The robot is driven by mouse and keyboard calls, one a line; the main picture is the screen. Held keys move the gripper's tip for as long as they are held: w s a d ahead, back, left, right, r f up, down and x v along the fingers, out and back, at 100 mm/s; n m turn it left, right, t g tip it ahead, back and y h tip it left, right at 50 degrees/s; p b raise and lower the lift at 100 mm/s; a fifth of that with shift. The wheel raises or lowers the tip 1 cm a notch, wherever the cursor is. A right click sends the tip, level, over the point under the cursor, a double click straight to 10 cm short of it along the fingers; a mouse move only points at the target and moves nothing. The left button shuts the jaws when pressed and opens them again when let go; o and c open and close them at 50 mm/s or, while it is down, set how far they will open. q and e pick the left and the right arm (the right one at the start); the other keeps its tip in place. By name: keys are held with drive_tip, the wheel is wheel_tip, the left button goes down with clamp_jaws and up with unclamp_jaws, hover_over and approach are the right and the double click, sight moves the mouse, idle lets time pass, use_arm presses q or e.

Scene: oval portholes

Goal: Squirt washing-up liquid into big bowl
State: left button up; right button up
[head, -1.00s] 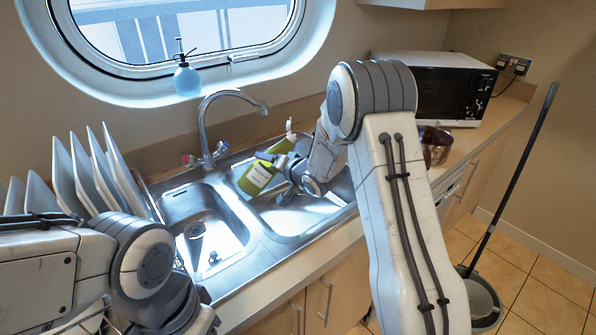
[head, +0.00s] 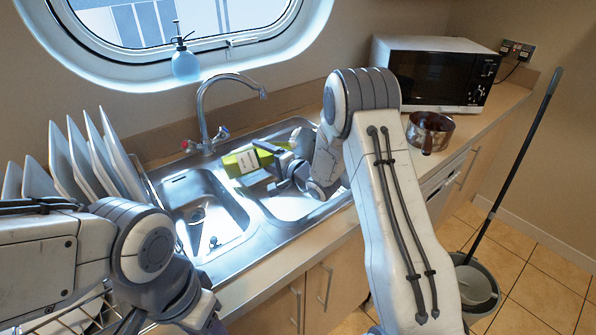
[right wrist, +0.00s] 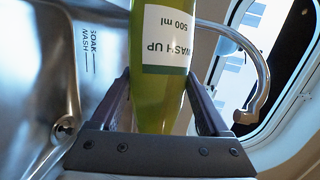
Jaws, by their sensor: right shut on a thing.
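The washing-up liquid bottle (head: 241,161) is green with a white label and is tilted far over, close to level, above the sink. My right gripper (head: 268,165) is shut on it. In the right wrist view the bottle (right wrist: 160,100) sits between both fingers, its label reading "WASH UP 500 ml". Its nozzle is hidden, and no liquid is visible. The larger sink bowl (head: 290,208) is on the right, below the gripper and partly hidden by my arm. My left gripper (head: 195,318) is at the lower edge, away from the bottle, its fingers unclear.
The smaller sink bowl (head: 215,235) is on the left. The tap (head: 203,105) arches behind the sink. Plates (head: 110,160) stand in a rack at left. A pan (head: 430,132) and a microwave (head: 435,75) are at right. A blue spray bottle (head: 186,65) stands by the window.

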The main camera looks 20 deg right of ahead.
drive_tip(key=shift+f+m+t+y+b, duration=0.3)
drive_tip(key=shift+f+m+b, duration=0.1)
drive_tip(key=shift+f+m, duration=0.25)
idle(0.9)
drive_tip(key=shift+r, duration=0.15)
